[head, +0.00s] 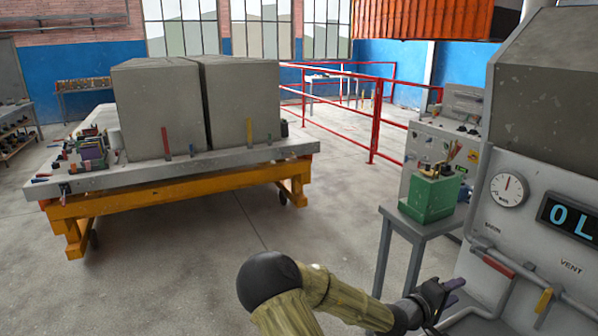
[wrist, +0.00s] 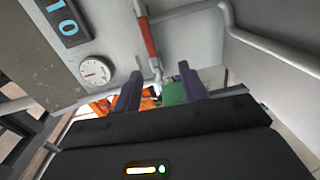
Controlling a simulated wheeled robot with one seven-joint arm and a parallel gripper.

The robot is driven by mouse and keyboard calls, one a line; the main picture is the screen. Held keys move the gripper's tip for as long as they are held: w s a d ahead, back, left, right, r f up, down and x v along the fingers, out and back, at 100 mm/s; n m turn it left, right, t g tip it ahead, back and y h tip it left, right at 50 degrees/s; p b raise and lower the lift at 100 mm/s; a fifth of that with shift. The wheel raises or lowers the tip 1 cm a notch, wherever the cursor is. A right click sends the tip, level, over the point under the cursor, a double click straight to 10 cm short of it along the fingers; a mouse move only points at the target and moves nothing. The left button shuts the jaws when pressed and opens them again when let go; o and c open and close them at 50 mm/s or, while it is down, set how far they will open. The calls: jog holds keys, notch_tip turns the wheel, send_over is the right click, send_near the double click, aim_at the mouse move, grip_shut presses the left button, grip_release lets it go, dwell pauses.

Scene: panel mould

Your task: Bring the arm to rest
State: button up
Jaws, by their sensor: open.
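My gripper (head: 452,290) is at the lower right of the head view, at the end of my bent arm, close to the front of the grey machine (head: 540,165). In the wrist view my gripper (wrist: 163,92) shows two dark fingers standing apart, with nothing held between them. A red-handled lever (wrist: 147,38) on the machine is just beyond the fingers there; I see no contact with it. The gauge (head: 508,189) and a blue-digit display (head: 575,222) are on the machine's face. The yellow handle (head: 543,300) is right of my gripper.
A green box (head: 430,197) of tools stands on a small grey stand (head: 417,228) beside the machine. An orange-framed table (head: 180,183) with two big grey blocks (head: 158,110) is at the left. Red railings (head: 375,125) run behind. The floor between table and stand is clear.

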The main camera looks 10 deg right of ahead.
jog(key=s+a+f+m+g+y+p, duration=0.15)
jog(key=s+a+f+m+y, duration=0.25)
jog(key=a+f+y, duration=0.65)
jog(key=s+a+r+g+y, duration=0.1)
jog(key=s+a+r+y, duration=0.1)
jog(key=s+a+r, duration=0.3)
jog(key=s+a+r+y+p, duration=0.1)
jog(key=s+a+r+y, duration=0.2)
jog(key=a, duration=0.9)
jog(key=s+r, duration=0.3)
jog(key=shift+a+r+g+y, duration=0.2)
jog(key=shift+r+g+y, duration=0.15)
jog(key=shift+r, duration=0.05)
jog(key=shift+s+d, duration=0.1)
